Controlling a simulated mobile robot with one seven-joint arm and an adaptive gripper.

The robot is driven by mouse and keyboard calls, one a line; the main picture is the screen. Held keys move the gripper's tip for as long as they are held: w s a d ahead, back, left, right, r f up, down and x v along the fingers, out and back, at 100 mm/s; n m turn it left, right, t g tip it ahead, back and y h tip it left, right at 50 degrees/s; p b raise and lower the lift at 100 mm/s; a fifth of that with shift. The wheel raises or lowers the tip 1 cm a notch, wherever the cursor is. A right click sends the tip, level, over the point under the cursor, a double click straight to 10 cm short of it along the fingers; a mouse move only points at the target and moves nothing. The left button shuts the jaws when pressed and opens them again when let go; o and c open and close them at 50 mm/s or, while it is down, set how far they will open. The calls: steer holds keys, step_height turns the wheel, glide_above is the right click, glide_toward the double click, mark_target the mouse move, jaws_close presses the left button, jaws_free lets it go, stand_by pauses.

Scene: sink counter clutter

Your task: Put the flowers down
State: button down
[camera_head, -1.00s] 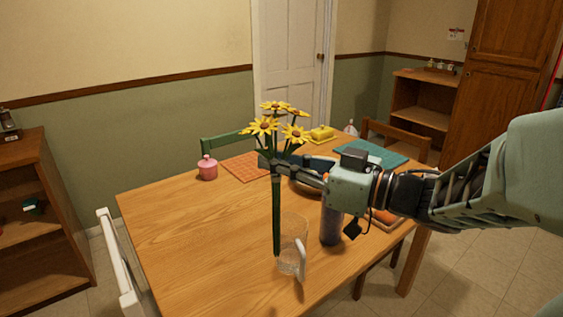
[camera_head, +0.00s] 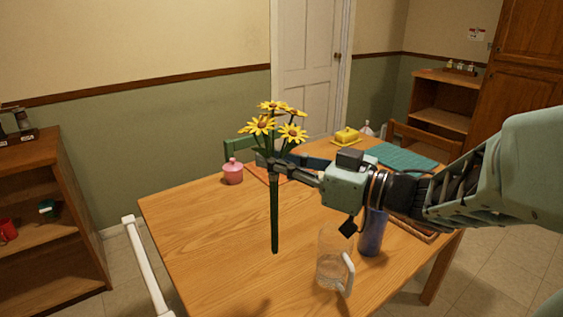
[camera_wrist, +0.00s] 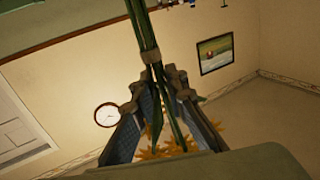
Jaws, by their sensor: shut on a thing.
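The yellow flowers (camera_head: 270,124) stand upright in a bunch with long green stems. My gripper (camera_head: 268,165) is shut on the flowers' stems just below the blooms. The lower stems hang in front of the table (camera_head: 190,230), and I cannot tell how far their ends are above its top. In the wrist view my gripper (camera_wrist: 158,88) closes around the green stems (camera_wrist: 143,30), with the yellow petals (camera_wrist: 160,152) partly hidden behind the fingers.
A clear pitcher (camera_head: 332,268) with a white handle stands right of the stems, beside a dark blue cylinder (camera_head: 372,235). A pink lidded jar (camera_head: 232,173), yellow butter dish (camera_head: 346,137) and teal mat (camera_head: 400,157) are farther back. The table's left front is clear.

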steer(key=w+a+f+b, duration=0.5)
steer(key=a+f, duration=0.5)
steer(key=f, duration=0.2)
steer(key=shift+w+a, duration=0.25)
steer(key=shift+w, duration=0.25)
steer(key=shift+f, duration=0.2)
steer(key=shift+f+b, duration=0.15)
steer(key=shift+b, duration=0.15)
steer(key=c, duration=1.9)
jaws_free()
steer(key=shift+c, duration=0.2)
